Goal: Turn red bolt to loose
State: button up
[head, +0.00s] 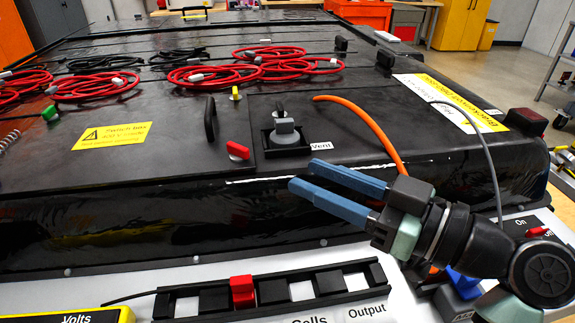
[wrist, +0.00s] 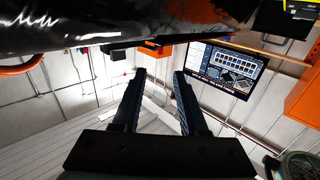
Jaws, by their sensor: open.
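The red bolt (head: 238,150) has a wing-shaped red head and stands on the black pack lid, near the front edge and beside a black handle. Its head looks tilted across the picture; I cannot read loose or tight from it. My gripper (head: 308,175) is open and empty, with two blue fingers pointing left above the pack's front edge, to the right of the bolt and apart from it. In the wrist view my gripper (wrist: 158,75) has nothing between its fingers, and the red bolt does not show.
A black handle (head: 209,120), a grey vent plug (head: 285,130) and an orange cable (head: 365,125) stand near the bolt. Red cable coils (head: 215,75) lie farther back. A cell tray (head: 330,284) lies in front. The wrist view shows a wall screen (wrist: 225,68).

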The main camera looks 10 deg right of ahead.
jog(key=shift+s+d, duration=0.4)
jog(key=shift+s, duration=0.05)
